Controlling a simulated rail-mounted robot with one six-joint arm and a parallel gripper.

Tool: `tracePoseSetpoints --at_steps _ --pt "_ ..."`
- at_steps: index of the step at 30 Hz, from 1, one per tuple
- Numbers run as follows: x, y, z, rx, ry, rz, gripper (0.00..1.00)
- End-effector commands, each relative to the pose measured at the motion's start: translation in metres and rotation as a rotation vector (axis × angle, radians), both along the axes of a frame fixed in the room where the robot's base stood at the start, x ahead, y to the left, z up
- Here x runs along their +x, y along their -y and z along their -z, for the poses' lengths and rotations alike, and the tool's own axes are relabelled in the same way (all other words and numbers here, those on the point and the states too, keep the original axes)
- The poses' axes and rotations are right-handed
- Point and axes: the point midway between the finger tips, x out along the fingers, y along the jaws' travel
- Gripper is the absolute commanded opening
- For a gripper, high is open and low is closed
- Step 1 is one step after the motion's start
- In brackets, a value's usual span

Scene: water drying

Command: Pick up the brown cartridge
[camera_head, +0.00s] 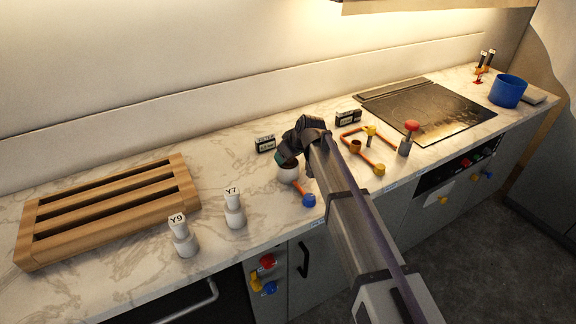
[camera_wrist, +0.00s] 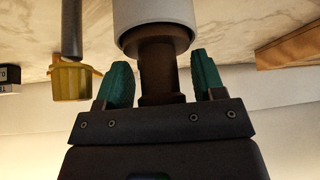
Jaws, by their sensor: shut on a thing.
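The brown cartridge (camera_wrist: 157,75) shows in the wrist view between the teal fingers of my gripper (camera_wrist: 163,82), which is shut on it. Its wider end is at the mouth of a white cylindrical holder (camera_wrist: 152,12); whether it is still seated inside is hard to tell. In the head view my gripper (camera_head: 283,160) is at the top of the white holder (camera_head: 288,175) on the counter, and the cartridge is mostly hidden by the gripper.
An orange pipe with a blue knob (camera_head: 308,200) lies beside the holder. Bottles Y7 (camera_head: 234,215) and Y9 (camera_head: 184,241) and a wooden rack (camera_head: 57,247) stand left. More orange piping (camera_head: 367,160), a red-topped valve (camera_head: 405,146) and a stove (camera_head: 432,112) lie right.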

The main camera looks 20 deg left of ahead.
Motion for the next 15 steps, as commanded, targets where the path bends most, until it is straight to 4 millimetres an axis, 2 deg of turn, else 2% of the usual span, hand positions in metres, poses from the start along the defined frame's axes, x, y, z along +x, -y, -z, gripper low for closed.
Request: tracePoseSetpoints --at_steps 8,11,15 --pt "0.000 0.000 -0.003 0.000 0.000 0.000 0.31" --pt "0.000 0.000 -0.016 0.000 0.000 0.000 0.31" --pt "0.000 0.000 -0.049 0.000 0.000 0.000 0.31"
